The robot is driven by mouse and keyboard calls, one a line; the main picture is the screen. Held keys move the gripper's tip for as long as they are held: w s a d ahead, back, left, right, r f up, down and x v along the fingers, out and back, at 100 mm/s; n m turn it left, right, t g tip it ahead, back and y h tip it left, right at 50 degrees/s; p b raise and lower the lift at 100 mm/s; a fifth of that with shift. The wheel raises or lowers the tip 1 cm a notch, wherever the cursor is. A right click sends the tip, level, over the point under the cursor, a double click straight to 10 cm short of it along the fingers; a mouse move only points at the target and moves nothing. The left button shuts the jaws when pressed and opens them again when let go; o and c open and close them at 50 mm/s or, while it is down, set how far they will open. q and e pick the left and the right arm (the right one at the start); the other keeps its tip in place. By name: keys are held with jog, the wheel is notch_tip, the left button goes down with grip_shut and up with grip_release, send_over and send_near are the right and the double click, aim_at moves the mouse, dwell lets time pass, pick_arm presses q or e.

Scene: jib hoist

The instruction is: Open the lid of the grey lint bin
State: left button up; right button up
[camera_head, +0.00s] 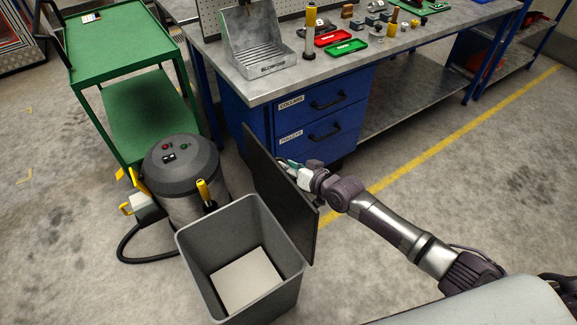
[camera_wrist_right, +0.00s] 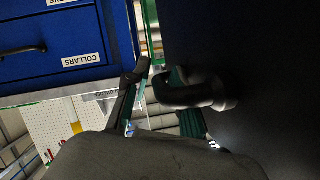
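The grey lint bin (camera_head: 190,268) stands on the floor at lower centre in the head view, its mouth uncovered. A pale flat surface shows inside it. Its dark lid (camera_head: 275,192) stands nearly upright along the bin's right side. My right gripper (camera_head: 293,167) is at the lid's right face, near its upper edge. In the wrist view the lid (camera_wrist_right: 270,75) fills the right side, with a dark handle (camera_wrist_right: 190,95) on it. The fingers of the right gripper (camera_wrist_right: 158,108) are apart. The handle overlaps one finger; contact cannot be told. My left gripper is not in view.
A grey vacuum (camera_head: 182,165) with a black hose stands behind the bin, beside a green cart (camera_head: 115,50). A blue drawer unit (camera_head: 305,125) under the metal workbench (camera_head: 270,85) is close behind the lid. The floor right of my arm is clear.

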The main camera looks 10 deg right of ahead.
jog(key=v, duration=1.2)
dwell(0.3)
jog(key=s+d+f+g+h, duration=0.1)
jog(key=s+d+f+h, duration=0.2)
jog(key=f, duration=0.7)
jog(key=s+d+f+g+h, duration=0.1)
jog(key=s+d+f+g, duration=0.2)
jog(key=f, duration=0.6)
jog(key=s+d+f+h, duration=0.1)
jog(key=s+d+f, duration=0.3)
jog(key=f, duration=0.6)
jog(key=s+a+f+g, duration=0.2)
jog(key=s+f, duration=0.3)
jog(key=s, duration=0.6)
jog(key=s+a+f+n+g+h, duration=0.1)
jog(key=s+f, duration=0.5)
jog(key=s, duration=0.6)
jog(key=s+a+f+g, duration=0.2)
jog(key=s+f+g, duration=0.2)
jog(key=s, duration=0.7)
jog(key=shift+s+a+f+n+h, duration=0.15)
jog(key=shift+a+f+n+h, duration=0.2)
jog(key=shift+f, duration=0.6)
